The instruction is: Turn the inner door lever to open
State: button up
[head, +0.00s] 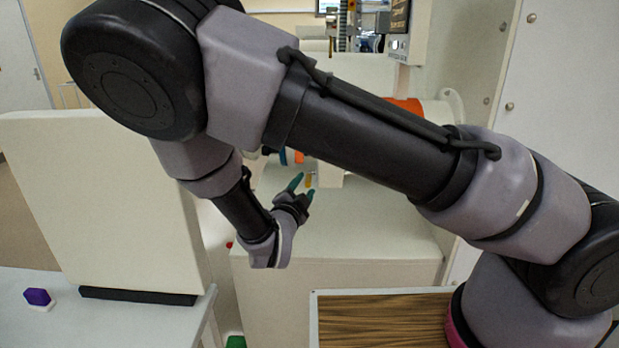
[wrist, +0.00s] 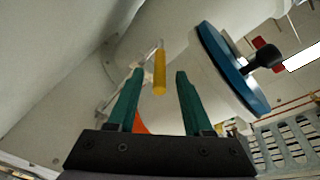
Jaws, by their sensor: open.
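A yellow lever handle (wrist: 159,72) hangs from a thin metal rod in the wrist view. It lines up with the gap between my two green fingers. The lever also shows as a small yellow piece (head: 309,180) in the head view. My gripper (head: 303,188) is open, with its fingertips close to the lever. In the wrist view my gripper (wrist: 159,76) has a finger on each side of the yellow handle, with space on both sides. I cannot tell whether the handle is between the fingertips or just beyond them. My arm hides much of the lever's surroundings in the head view.
A blue round disc (wrist: 232,69) with a black knob (wrist: 264,58) is right of the lever. An orange cylinder (head: 408,105) is behind my arm. A large pale panel (head: 100,205) stands at left, near a purple object (head: 38,297). A wood-grain surface (head: 380,320) lies in front.

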jog(key=x, duration=0.6)
jog(key=shift+w+d, duration=0.1)
jog(key=shift+w, duration=0.15)
jog(key=shift+f, duration=0.1)
grip_shut()
dwell(1.1)
